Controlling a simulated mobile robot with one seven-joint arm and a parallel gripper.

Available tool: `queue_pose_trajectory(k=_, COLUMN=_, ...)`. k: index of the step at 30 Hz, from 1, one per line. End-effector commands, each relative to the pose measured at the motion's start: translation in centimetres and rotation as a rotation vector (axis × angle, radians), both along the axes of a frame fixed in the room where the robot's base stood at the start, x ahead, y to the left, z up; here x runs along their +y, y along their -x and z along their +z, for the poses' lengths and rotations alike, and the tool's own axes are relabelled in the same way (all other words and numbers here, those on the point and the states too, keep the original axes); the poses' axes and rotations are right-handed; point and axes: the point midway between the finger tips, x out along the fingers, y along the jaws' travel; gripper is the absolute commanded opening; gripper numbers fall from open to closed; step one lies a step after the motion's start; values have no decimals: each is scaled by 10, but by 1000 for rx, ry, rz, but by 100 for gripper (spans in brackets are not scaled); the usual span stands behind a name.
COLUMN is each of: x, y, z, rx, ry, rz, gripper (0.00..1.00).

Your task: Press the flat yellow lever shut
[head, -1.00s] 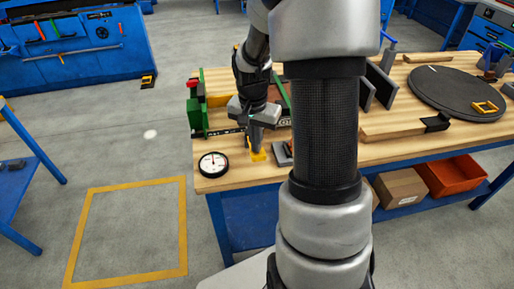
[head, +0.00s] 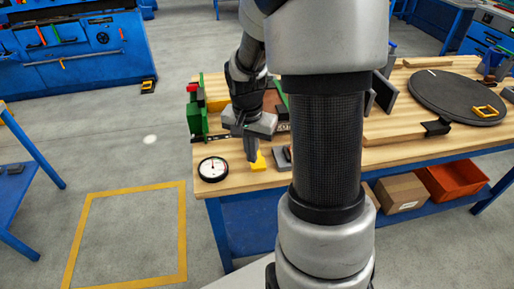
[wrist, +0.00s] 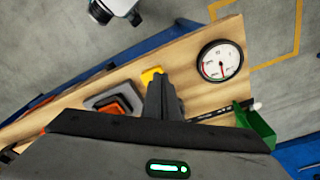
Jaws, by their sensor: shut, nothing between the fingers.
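The flat yellow lever (head: 258,162) is near the front edge of the wooden bench, just right of the dial gauge. In the wrist view a yellow piece of it (wrist: 151,76) shows just beyond my fingertips. My gripper (head: 250,158) is shut and empty, pointing down at the lever. The fingers cover part of the lever in both views. I cannot tell whether they touch it or how far it is folded down.
The round dial gauge (head: 213,169) sits left of the lever. A grey and orange piece (wrist: 115,104) lies close on its other side. A dark round disc (head: 457,96) lies at the right of the bench.

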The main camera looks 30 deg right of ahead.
Motion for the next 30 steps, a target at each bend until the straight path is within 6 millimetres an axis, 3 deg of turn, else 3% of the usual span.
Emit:
queue_pose_trajectory(k=18, x=10, y=7, z=137, rx=-5, ry=0, rz=0, gripper=0)
queue_pose_trajectory(k=24, x=12, y=9, z=162, rx=-3, ry=0, rz=0, gripper=0)
queue_pose_trajectory(k=30, x=13, y=11, z=168, rx=-1, ry=-1, rz=0, gripper=0)
